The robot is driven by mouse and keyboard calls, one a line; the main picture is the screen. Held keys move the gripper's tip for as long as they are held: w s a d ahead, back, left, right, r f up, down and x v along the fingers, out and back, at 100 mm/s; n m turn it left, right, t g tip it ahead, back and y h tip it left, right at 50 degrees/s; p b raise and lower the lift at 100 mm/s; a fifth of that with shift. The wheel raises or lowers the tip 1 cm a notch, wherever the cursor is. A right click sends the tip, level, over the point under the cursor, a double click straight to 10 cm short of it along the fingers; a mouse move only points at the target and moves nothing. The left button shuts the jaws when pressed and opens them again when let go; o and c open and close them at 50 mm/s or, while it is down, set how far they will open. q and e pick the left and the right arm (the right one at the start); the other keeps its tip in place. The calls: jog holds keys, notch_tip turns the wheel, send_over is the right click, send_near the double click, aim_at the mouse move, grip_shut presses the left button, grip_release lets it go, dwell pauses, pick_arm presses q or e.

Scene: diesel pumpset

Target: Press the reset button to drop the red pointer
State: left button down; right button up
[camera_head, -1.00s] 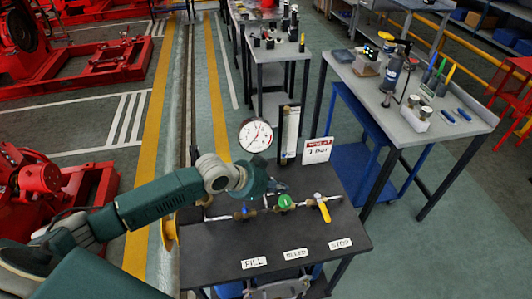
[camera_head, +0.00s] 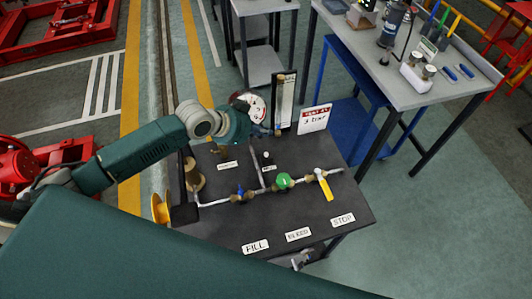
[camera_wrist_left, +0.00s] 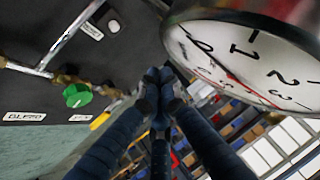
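The pressure gauge (camera_head: 250,105) has a white dial and is partly hidden behind my left wrist. The left wrist view shows its dial (camera_wrist_left: 250,60) close up at the right, with a red pointer (camera_wrist_left: 238,78). A small white round button (camera_head: 266,154) stands on the black bench (camera_head: 300,211), near two small labels. It also shows at the top of the left wrist view (camera_wrist_left: 113,26). My left gripper (camera_head: 277,131) is beside the gauge, above and apart from the button. In the left wrist view its fingertips (camera_wrist_left: 160,80) are together with nothing visible between them.
A pipe with a blue valve (camera_head: 240,191), a green valve (camera_head: 283,181) and a yellow lever (camera_head: 325,187) crosses the bench. A sign (camera_head: 314,119) and an upright panel (camera_head: 284,100) stand at the back. A grey table (camera_head: 345,35) with tools is at the right.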

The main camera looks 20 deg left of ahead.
pick_arm(q)
jog(key=b, duration=0.7)
send_over(264, 155)
notch_tip(264, 155, down, 8)
jog(key=shift+d+r, duration=0.1)
jog(key=shift+r, duration=0.15)
jog(key=shift+f, duration=0.45)
dwell(0.3)
jog(key=shift+f, duration=0.45)
jog(key=shift+s+f+b, duration=0.1)
jog(key=shift+f+b, duration=0.3)
jog(key=shift+f, duration=0.1)
dwell(0.8)
jog(key=shift+r+p, duration=0.9)
jog(key=shift+r, duration=0.05)
